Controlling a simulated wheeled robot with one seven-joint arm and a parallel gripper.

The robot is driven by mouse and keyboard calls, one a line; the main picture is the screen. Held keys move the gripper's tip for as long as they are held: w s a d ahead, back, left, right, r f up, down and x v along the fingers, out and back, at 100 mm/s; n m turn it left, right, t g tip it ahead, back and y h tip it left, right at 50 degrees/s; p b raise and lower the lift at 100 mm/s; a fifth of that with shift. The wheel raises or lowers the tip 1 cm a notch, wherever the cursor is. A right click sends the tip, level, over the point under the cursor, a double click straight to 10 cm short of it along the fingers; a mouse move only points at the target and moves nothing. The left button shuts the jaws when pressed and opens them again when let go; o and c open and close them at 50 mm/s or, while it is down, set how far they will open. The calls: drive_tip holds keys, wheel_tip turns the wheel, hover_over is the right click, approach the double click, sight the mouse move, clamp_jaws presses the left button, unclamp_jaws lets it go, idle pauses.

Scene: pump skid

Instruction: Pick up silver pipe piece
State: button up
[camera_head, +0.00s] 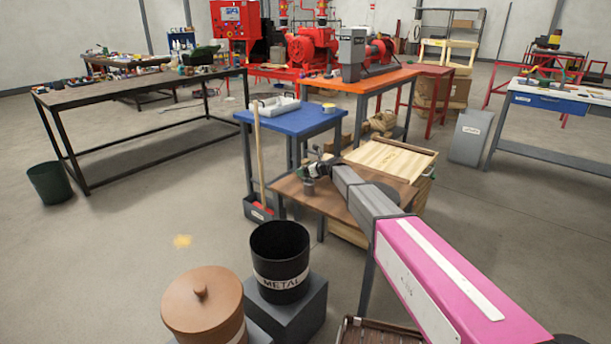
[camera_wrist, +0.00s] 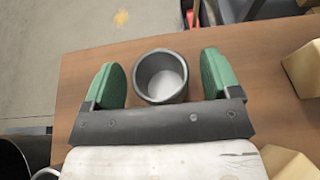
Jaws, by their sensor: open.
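The silver pipe piece (camera_wrist: 162,77) is a short grey hollow cylinder. It stands upright on the brown tabletop (camera_wrist: 110,58), its open end facing the wrist camera. My gripper (camera_wrist: 162,82) is open, with one green-padded finger on each side of the pipe and a visible gap to both. In the head view my gripper (camera_head: 318,170) is at the end of my outstretched arm, over the small brown table (camera_head: 290,187). The pipe piece (camera_head: 308,187) shows there only as a small grey shape, partly hidden by the gripper.
Wooden blocks (camera_wrist: 302,70) lie right of the gripper in the wrist view. A wooden crate (camera_head: 395,158) stands beside the brown table. A blue table (camera_head: 290,122) is behind it. A black bin labelled METAL (camera_head: 280,262) and a brown lidded pot (camera_head: 203,300) stand in front.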

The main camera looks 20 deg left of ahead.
drive_tip(key=shift+w+a+f, duration=0.15)
drive_tip(key=shift+a, duration=0.1)
drive_tip(key=c, duration=1.1)
drive_tip(key=shift+o, duration=0.2)
drive_tip(key=shift+r, duration=0.45)
drive_tip(key=r, duration=0.2)
drive_tip(key=s+r, duration=0.1)
drive_tip(key=r, duration=0.1)
drive_tip(key=s+a+r, duration=0.5)
drive_tip(key=s+r, duration=0.1)
drive_tip(key=s, duration=0.3)
drive_tip(key=shift+s, duration=0.35)
drive_tip(key=shift+d+r, duration=0.1)
